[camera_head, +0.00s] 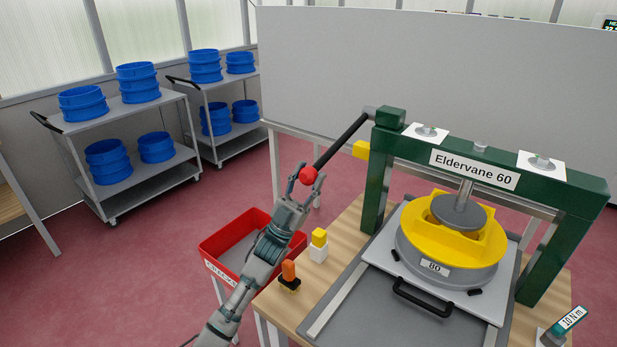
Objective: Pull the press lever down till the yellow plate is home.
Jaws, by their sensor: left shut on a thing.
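The press is a green frame (400,150) with a label reading Eldervane 60. Its black lever (342,143) slants down to the left from the frame's top left corner and ends in a red knob (308,175). My left gripper (308,182) is shut on the red knob. The yellow plate (420,228) sits on top of a grey round mould marked 80 (405,254), under the press's round grey foot (458,211). The foot is down inside the yellow plate; whether the two touch is hard to tell. My right gripper is not in view.
A red bin (228,232) stands left of the wooden bench (290,312), below my left arm. An orange button (288,270) and a yellow-and-white block (318,246) stand on the bench's left edge. Carts with blue sieves (84,104) stand at the back left.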

